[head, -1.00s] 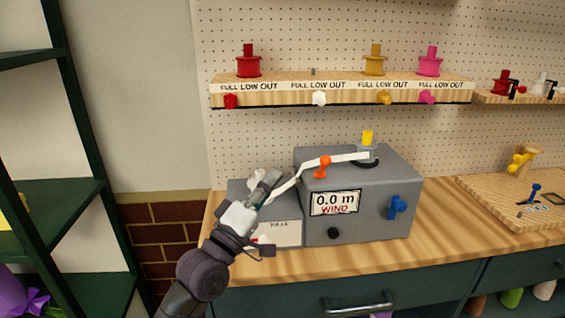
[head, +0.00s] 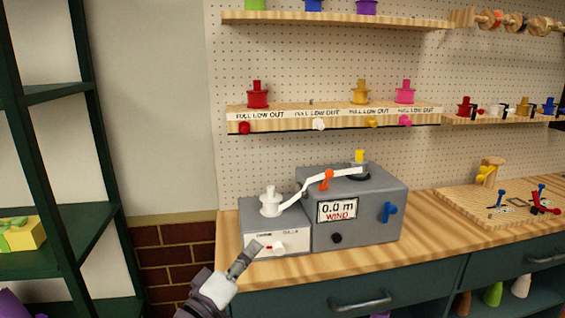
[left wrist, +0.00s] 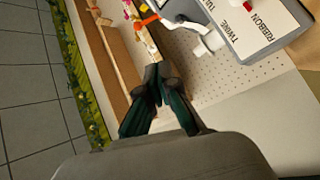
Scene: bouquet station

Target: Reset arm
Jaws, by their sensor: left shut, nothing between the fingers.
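My left gripper (head: 248,255) is in front of the low grey box at the left end of the workbench. It is shut and empty. In the left wrist view its dark fingers (left wrist: 158,80) are together with nothing between them. The grey winding machine (head: 360,205) reads "0.0 m WIND" and has a blue knob (head: 388,212) on its front. My right gripper is not in view.
The wooden workbench (head: 425,233) carries a pegged wooden board (head: 465,207) at right. A shelf (head: 330,121) with coloured spools hangs on the pegboard above the machine. A dark green rack (head: 75,190) stands at left. The wall between rack and bench is clear.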

